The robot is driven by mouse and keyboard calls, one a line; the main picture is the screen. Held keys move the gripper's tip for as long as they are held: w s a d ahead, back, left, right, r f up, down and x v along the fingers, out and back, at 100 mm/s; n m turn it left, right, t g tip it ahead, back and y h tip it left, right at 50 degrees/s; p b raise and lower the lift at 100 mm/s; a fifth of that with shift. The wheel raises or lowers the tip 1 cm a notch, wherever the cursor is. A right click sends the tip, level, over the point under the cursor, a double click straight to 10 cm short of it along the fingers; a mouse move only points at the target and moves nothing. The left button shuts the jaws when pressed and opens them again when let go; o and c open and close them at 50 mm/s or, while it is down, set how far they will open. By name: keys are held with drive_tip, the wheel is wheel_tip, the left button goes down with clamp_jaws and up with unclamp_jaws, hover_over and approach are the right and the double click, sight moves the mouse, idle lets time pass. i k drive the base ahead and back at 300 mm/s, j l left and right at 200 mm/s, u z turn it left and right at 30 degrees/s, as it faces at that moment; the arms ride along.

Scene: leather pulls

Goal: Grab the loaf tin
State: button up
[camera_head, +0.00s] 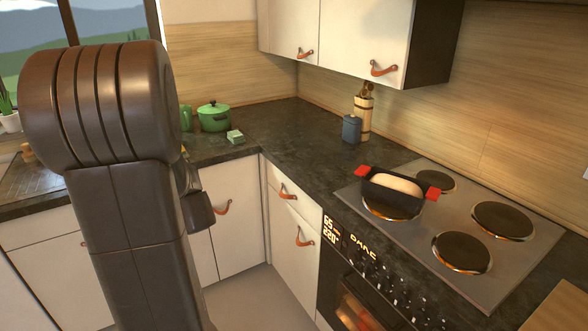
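The loaf tin (390,203) is a dark rectangular tin with red grips at both ends. A pale loaf lies in it. It stands on the left front burner of the stove hob (425,249), partly covering that burner. My arm fills the left of the head view. Part of my gripper (199,208) shows at the arm's right side, in front of the lower cabinets and well left of the tin. Most of the gripper is hidden behind my arm, so its opening cannot be seen.
A blue canister (351,129) and a wooden utensil holder (364,118) stand behind the tin. A green pot (214,117) and a small green box (235,136) are on the back-left counter. Upper cabinets (348,38) overhang the corner. A wooden board (562,309) lies at lower right. The corner worktop (295,139) is clear.

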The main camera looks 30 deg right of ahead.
sight(413, 205)
drive_tip(key=i+z, duration=0.35)
drive_tip(key=z, duration=0.15)
drive_tip(key=i+j+z, duration=0.25)
drive_tip(key=z, duration=0.2)
drive_tip(key=i+j+z, duration=0.35)
drive_tip(key=z, duration=0.15)
drive_tip(key=i+j+z, duration=0.15)
drive_tip(key=z, duration=0.3)
drive_tip(key=i+j+z, duration=0.15)
drive_tip(key=z, duration=0.3)
drive_tip(key=i+j+z, duration=0.1)
drive_tip(key=j+z, duration=0.2)
drive_tip(key=z, duration=0.15)
drive_tip(key=j+z, duration=0.25)
drive_tip(key=z, duration=0.2)
drive_tip(key=j+z, duration=0.85)
drive_tip(key=i+j, duration=0.05)
drive_tip(key=j, duration=0.05)
